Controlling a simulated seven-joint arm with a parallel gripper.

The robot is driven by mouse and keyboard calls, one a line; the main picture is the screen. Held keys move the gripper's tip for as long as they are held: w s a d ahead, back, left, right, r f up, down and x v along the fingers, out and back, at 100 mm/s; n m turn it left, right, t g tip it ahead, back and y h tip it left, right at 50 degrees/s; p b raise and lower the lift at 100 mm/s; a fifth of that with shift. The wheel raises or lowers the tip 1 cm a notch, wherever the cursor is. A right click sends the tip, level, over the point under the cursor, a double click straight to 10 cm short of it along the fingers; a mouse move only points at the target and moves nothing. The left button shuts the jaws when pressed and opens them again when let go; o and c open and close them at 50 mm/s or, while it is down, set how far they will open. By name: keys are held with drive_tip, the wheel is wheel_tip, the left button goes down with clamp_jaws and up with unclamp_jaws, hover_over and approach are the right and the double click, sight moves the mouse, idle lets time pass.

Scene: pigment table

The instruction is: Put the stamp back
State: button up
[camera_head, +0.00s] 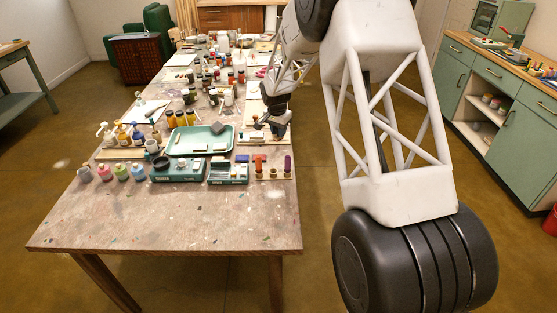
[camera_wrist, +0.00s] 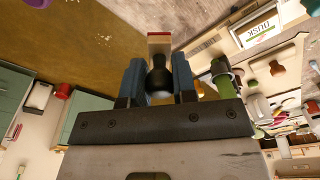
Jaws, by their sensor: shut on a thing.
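My gripper (camera_wrist: 160,82) is shut on a stamp (camera_wrist: 158,78) with a dark rounded handle. A pale block with a red edge shows beyond the handle in the wrist view, and it looks like the stamp's head. In the head view my gripper (camera_head: 274,128) is over the right edge of the table, beside the green tray; the stamp is too small to make out there. A small wooden rack (camera_head: 273,174) stands at the table's right edge, nearer the camera. It carries an orange-red piece (camera_head: 259,161) and a purple piece (camera_head: 288,163), with small pieces between them.
A green tray (camera_head: 182,149) with a dark block lies left of my gripper. Two teal boxes (camera_head: 179,171) (camera_head: 228,173) stand left of the rack. Pigment jars (camera_head: 104,172) and bottles crowd the table (camera_head: 180,220). Its near part is bare.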

drive_tip(key=shift+f, duration=0.15)
drive_tip(key=shift+f, duration=3)
drive_tip(key=shift+f, duration=1.85)
drive_tip(key=shift+f, duration=0.15)
drive_tip(key=o, duration=0.8)
drive_tip(key=shift+c, duration=0.2)
drive_tip(key=r, duration=0.8)
drive_tip(key=s+a+r, duration=0.1)
drive_tip(key=r, duration=0.3)
drive_tip(key=shift+s, duration=0.1)
drive_tip(key=shift+r, duration=0.1)
